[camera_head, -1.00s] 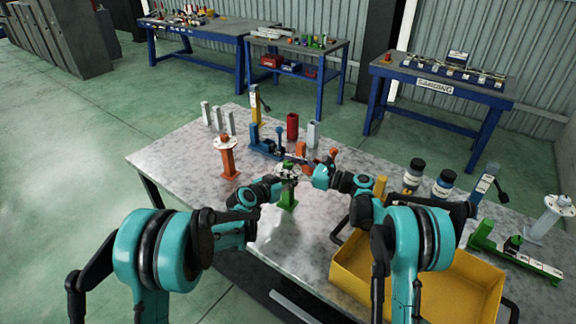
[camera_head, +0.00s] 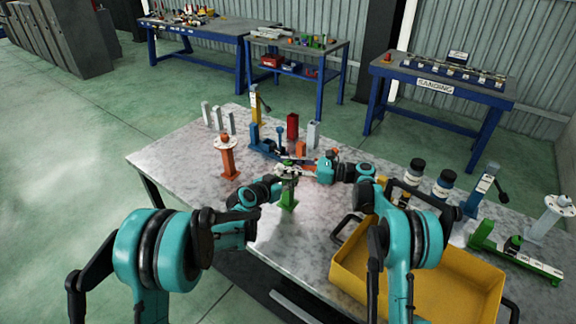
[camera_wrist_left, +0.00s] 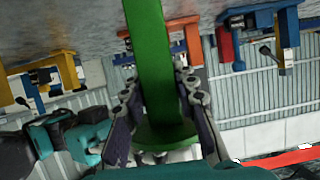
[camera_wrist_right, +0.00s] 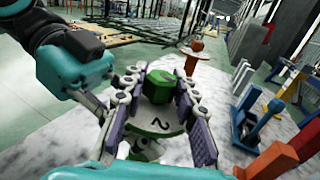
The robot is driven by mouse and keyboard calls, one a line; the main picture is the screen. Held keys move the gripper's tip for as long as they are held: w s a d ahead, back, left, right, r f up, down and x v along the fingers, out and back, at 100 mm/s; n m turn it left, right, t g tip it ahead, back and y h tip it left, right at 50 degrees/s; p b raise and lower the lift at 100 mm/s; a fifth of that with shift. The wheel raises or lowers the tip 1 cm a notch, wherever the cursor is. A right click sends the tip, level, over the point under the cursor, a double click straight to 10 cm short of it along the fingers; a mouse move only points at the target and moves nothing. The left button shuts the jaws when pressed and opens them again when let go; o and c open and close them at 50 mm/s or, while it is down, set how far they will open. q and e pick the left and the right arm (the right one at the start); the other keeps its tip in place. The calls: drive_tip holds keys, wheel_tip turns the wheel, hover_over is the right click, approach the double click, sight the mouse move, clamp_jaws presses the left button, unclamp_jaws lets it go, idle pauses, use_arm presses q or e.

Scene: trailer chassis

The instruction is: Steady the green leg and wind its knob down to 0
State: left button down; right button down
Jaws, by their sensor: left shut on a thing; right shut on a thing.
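The green leg (camera_head: 288,201) stands upright near the middle of the table's front part. My left gripper (camera_head: 284,183) is shut on its green post, which runs between the fingers in the left wrist view (camera_wrist_left: 151,70). A round green flange (camera_wrist_left: 166,136) shows at the post's end there. My right gripper (camera_head: 293,168) is at the leg's top, shut on the knob. In the right wrist view the knob's green block (camera_wrist_right: 186,96) lies between the fingers, above a pale dial (camera_wrist_right: 150,122) on which a "2" can be read. The finger contacts are partly hidden.
An orange leg (camera_head: 228,160) stands to the left. A blue fixture (camera_head: 264,146) and a red block (camera_head: 293,126) lie behind. A yellow bin (camera_head: 345,267) is at the front right, with a green fixture (camera_head: 515,255) beyond it. The front left tabletop is clear.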

drive_tip(key=n+g, duration=0.1)
drive_tip(key=g, duration=0.1)
drive_tip(key=n+g, duration=0.1)
drive_tip(key=g, duration=0.1)
drive_tip(key=n+g, duration=0.2)
drive_tip(key=shift+w, duration=0.25)
drive_tip(key=shift+g, duration=0.3)
drive_tip(key=shift+s+r+n+g, duration=0.1)
drive_tip(key=shift+s+n+g, duration=0.2)
drive_tip(key=shift+n+g, duration=0.15)
drive_tip(key=c, duration=1.1)
unclamp_jaws()
drive_tip(key=shift+c, duration=0.2)
drive_tip(key=shift+w+m+t, duration=0.15)
drive_tip(key=shift+m+t, duration=0.2)
drive_tip(key=shift+t, duration=0.1)
